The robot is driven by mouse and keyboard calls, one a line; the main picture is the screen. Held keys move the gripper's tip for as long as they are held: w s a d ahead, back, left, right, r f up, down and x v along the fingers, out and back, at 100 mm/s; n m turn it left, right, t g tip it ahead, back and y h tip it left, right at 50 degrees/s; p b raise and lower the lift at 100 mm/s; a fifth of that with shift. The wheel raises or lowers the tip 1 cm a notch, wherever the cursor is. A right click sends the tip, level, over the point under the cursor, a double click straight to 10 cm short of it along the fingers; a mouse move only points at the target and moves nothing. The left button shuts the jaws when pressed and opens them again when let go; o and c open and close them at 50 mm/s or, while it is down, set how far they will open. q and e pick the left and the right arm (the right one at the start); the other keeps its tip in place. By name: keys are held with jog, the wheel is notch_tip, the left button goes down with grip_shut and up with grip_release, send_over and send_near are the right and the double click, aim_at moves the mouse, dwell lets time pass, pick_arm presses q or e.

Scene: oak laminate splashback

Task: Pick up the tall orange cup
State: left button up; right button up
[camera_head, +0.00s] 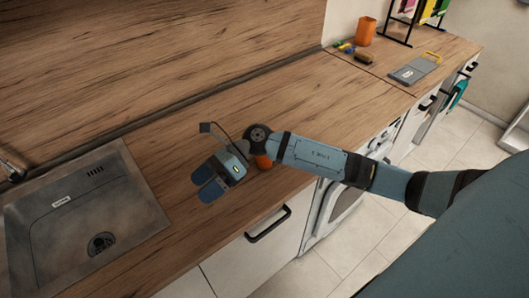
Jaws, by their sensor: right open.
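An orange cup (365,31) stands upright at the far end of the wooden counter, at the top of the head view. A second orange object (263,162) shows just behind and below my right wrist. The arm hides most of it, so I cannot tell its full shape or height. My right gripper (206,182) is open over the counter near the sink, with its two blue fingers pointing left. I see nothing between the fingers. The partly hidden orange object is to the right of the fingers, beside the wrist. My left gripper is not in view.
A metal sink (50,225) is set into the counter (330,90) at the left. Small colourful items (345,47), a brown object (364,58), a grey board (414,70) and a black rack (408,22) are at the far end. The middle counter is clear.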

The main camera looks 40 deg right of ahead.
jog(key=w+d+n+h, duration=0.5)
jog(key=d+h, duration=0.2)
jog(key=d, duration=0.2)
notch_tip(320, 180, up, 4)
jog(key=n+h, duration=0.1)
jog(key=h, duration=0.6)
send_over(263, 163)
jog(key=w+d, duration=0.1)
jog(key=d, duration=0.1)
jog(key=shift+t, duration=0.4)
jog(key=f+p, duration=0.1)
jog(key=f, duration=0.3)
jog(key=f+p, duration=0.1)
jog(key=f, duration=0.3)
jog(key=w+f+p, duration=0.1)
jog(key=f, duration=0.3)
jog(key=shift+f, duration=0.6)
jog(key=c, duration=0.9)
